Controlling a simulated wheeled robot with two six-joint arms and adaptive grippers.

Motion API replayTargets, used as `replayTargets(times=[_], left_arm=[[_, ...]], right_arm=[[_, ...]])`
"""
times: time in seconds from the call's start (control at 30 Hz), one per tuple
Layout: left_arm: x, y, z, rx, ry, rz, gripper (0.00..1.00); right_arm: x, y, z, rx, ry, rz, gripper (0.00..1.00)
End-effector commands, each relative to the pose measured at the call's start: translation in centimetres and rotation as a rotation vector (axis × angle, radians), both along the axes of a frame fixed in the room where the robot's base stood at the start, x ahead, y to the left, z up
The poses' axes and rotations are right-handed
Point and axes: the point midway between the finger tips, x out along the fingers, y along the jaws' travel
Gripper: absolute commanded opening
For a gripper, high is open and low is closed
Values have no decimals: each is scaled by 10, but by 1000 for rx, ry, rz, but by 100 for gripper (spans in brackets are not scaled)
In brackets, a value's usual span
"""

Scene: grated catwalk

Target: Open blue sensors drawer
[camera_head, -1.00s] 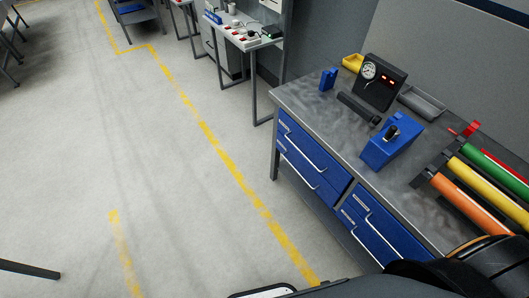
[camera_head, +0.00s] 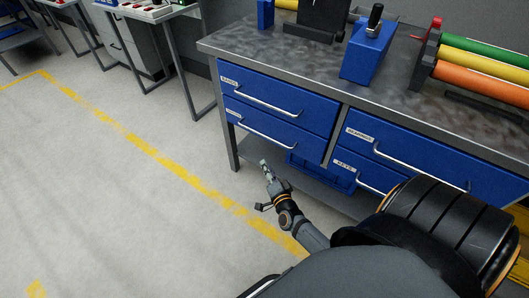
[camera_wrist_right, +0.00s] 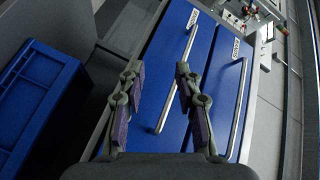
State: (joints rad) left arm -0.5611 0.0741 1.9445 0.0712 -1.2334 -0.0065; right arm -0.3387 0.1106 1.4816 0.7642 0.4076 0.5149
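The bench's blue drawers are all shut. The left column has an upper drawer (camera_head: 300,97) and a lower drawer (camera_head: 285,133), each with a silver bar handle. The lower left label is too small to read surely, so I cannot confirm which drawer is the sensors one. My right gripper (camera_head: 265,168) is low in front of the left column, below the lower handle (camera_head: 265,127). In the right wrist view my right gripper (camera_wrist_right: 160,72) is open and empty, with the lower drawer's handle (camera_wrist_right: 176,82) beyond and partly between its fingers. My left gripper is out of view.
Right-column drawers labelled BEARINGS (camera_head: 430,160) and KEYS (camera_head: 365,172) are shut. A blue bin (camera_head: 318,172) sits on the shelf beneath; it also shows in the wrist view (camera_wrist_right: 40,105). The bench top (camera_head: 300,50) carries several items. Floor to the left is clear.

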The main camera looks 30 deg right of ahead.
Motion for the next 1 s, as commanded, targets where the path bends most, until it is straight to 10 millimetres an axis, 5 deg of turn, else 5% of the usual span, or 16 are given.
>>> replayTargets(times=[0.03,0.23,0.53,1.0], left_arm=[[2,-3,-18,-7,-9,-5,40],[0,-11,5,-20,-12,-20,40],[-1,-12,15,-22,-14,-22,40],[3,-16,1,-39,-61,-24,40]], right_arm=[[6,-5,-12,57,-84,-31,34],[12,-19,23,217,-293,-109,34],[20,-25,36,245,-327,-121,34],[100,-56,46,243,-324,-119,34]])
